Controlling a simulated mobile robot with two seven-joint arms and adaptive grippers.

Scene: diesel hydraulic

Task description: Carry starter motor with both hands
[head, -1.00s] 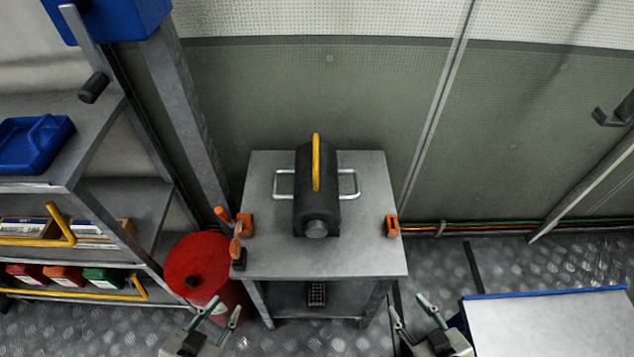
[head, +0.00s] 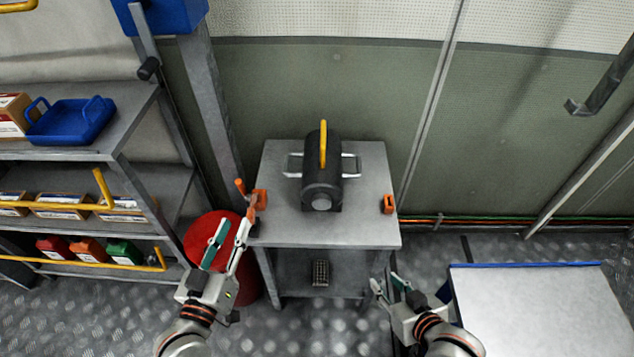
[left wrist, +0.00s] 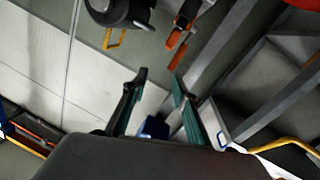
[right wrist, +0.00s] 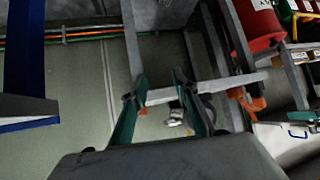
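The starter motor (head: 322,180) is a dark cylinder with a yellow bar on top and a metal handle on each side. It stands on the grey metal table (head: 370,226), and part of it shows at the top of the left wrist view (left wrist: 120,10). My left gripper (head: 232,232) is open and empty, in front of the table's left side, over the red drum. My right gripper (head: 389,286) is open and empty, low in front of the table's right side. Both grippers are apart from the motor.
Orange clamps sit on the table's left (head: 258,200) and right (head: 388,204) edges. A red drum (head: 200,237) stands left of the table. Shelves (head: 135,132) with bins are further left. A blue-edged bench (head: 530,300) is at the right.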

